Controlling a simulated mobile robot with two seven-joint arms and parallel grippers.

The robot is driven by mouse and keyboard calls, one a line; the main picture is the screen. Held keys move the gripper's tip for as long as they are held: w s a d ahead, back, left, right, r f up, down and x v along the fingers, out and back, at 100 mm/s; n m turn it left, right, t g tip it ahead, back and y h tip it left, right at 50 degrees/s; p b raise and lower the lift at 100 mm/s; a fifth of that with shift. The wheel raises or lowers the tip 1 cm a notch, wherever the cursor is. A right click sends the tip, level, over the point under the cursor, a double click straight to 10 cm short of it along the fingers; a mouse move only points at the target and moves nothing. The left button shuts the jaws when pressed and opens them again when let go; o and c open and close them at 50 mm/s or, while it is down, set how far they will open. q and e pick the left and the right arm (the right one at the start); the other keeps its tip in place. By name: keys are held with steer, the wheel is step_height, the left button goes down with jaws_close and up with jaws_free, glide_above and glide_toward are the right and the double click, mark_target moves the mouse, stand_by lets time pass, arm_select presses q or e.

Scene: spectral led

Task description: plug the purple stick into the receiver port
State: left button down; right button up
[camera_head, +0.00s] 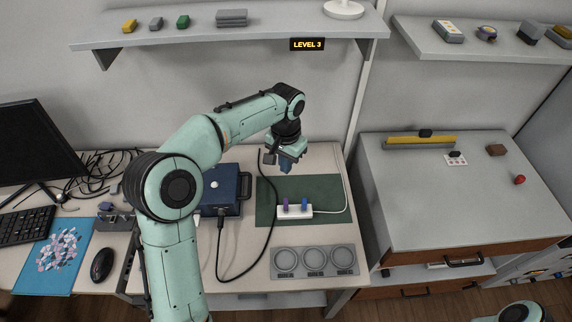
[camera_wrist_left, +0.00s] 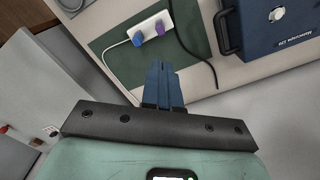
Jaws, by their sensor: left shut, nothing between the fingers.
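The purple stick (camera_head: 286,203) stands upright in a white port strip (camera_head: 295,214) on the green mat, at its left part. A blue stick (camera_head: 305,203) stands beside it in the same strip. In the left wrist view the purple stick (camera_wrist_left: 159,29) and the blue stick (camera_wrist_left: 138,40) show on the white strip. My left gripper (camera_head: 286,168) is above the mat's far part, behind the strip and apart from both sticks. Its blue fingers (camera_wrist_left: 162,66) are together and empty. How deep the purple stick sits cannot be told. My right gripper is out of view.
A dark blue box (camera_head: 224,187) with a black cable stands left of the green mat (camera_head: 266,192). A grey tray with three round wells (camera_head: 315,247) lies in front. A white cable runs from the strip's right end. A grey cabinet (camera_head: 440,205) stands to the right.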

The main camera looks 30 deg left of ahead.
arm_select(q)
steer(key=shift+f, duration=0.1)
steer(key=n, duration=0.9)
glide_above(286, 201)
step_height(286, 201, down, 9)
steer(key=shift+a+f+b, duration=0.1)
steer(key=shift+b, duration=0.3)
steer(key=shift+f+b, duration=1.2)
steer(key=shift+f, duration=1.15)
steer(key=shift+f+b, duration=0.3)
steer(key=shift+f, duration=0.3)
steer(key=shift+w, duration=0.1)
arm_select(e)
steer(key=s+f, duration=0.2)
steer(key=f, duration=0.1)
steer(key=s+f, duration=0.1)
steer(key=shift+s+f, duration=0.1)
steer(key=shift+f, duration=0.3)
arm_select(q)
steer(key=shift+f, duration=0.45)
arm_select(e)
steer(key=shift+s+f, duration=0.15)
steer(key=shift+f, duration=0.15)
